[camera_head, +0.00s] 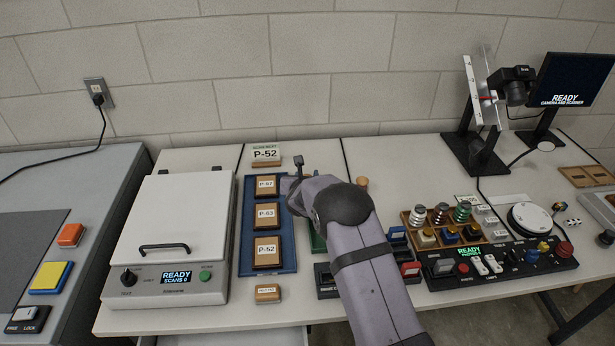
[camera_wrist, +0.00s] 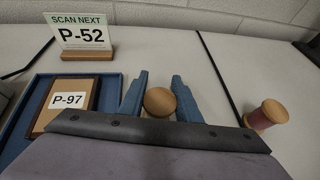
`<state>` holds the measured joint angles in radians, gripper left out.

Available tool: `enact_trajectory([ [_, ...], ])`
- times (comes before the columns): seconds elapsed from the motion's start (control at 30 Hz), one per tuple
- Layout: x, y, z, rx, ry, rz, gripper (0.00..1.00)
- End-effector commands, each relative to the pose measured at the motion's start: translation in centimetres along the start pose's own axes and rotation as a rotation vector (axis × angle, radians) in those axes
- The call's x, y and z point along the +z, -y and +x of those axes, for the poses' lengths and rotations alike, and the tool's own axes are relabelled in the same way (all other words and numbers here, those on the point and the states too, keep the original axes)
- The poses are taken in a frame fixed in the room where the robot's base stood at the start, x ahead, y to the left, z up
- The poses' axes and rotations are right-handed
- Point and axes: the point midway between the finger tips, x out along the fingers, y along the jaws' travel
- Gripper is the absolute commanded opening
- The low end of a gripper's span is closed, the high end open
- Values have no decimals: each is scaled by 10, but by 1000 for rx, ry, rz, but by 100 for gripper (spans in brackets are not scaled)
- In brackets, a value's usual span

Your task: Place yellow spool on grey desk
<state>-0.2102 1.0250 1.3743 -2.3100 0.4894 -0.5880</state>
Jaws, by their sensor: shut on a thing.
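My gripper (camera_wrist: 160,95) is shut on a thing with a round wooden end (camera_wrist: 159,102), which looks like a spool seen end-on. Its side is hidden, so I cannot tell whether its thread is yellow. In the head view, my arm mostly hides my gripper (camera_head: 291,187), above the blue tray, and I cannot make out the held thing there. A grey desk (camera_head: 95,170) stands at the far left. A second spool, with a wooden end and pinkish thread (camera_wrist: 266,116), stands to the right, apart from my gripper.
The blue tray (camera_head: 247,225) holds several labelled boxes. A "P-52" sign (camera_head: 266,152) stands behind it. A white-lidded scanner (camera_head: 185,220) lies between tray and grey desk. The desk has a dark mat (camera_head: 32,240) and buttons. A wooden rack and control panel (camera_head: 500,262) fill the right.

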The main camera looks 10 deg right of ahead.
Motion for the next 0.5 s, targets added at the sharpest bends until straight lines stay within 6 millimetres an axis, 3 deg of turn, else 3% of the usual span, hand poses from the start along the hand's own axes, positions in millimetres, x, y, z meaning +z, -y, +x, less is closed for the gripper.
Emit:
enact_trajectory([
  [0.5, -9, 0, 4, 1, 2, 0, 9],
])
